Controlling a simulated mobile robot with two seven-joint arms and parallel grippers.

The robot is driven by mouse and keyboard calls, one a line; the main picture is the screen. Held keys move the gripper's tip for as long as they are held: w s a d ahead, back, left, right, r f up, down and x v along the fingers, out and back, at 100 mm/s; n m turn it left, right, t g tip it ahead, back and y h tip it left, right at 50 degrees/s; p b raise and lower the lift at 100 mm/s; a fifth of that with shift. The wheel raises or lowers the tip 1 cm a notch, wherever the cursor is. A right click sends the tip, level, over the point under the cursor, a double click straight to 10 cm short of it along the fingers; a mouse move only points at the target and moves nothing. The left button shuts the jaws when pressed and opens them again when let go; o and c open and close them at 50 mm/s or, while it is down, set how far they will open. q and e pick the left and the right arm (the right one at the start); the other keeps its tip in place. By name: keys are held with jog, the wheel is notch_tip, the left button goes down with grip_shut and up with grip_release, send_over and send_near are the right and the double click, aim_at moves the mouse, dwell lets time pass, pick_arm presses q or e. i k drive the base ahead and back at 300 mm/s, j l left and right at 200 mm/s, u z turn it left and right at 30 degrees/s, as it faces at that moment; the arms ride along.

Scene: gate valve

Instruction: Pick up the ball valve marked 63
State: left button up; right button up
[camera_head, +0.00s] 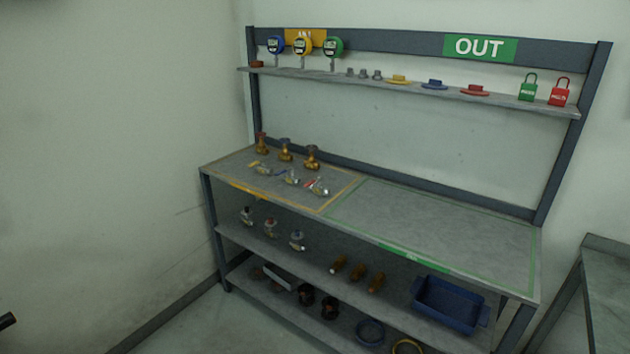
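Three small silvery valves with lever-like handles lie in a front row on the workbench's yellow-outlined left half: a left one (263,168), a middle one (291,177) and a right one (319,187) with a reddish handle. They look like ball valves, but the number 63 cannot be read on any of them. Behind them stand three brass valves (285,150). A small dark piece (7,320) at the lower left edge looks like the tip of my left gripper, far from the bench; its opening cannot be seen. My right gripper is not in view.
The bench's green-outlined right half (440,215) is bare. The upper shelf (420,90) holds gauges, flanges and padlocks beneath an OUT sign (480,47). Lower shelves carry more fittings and a blue bin (450,300). Another table (610,270) stands at right. Floor is free at front left.

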aim_at(318, 188)
jog(key=i+j+z, duration=0.2)
jog(key=i+j, duration=0.75)
jog(key=i, duration=0.05)
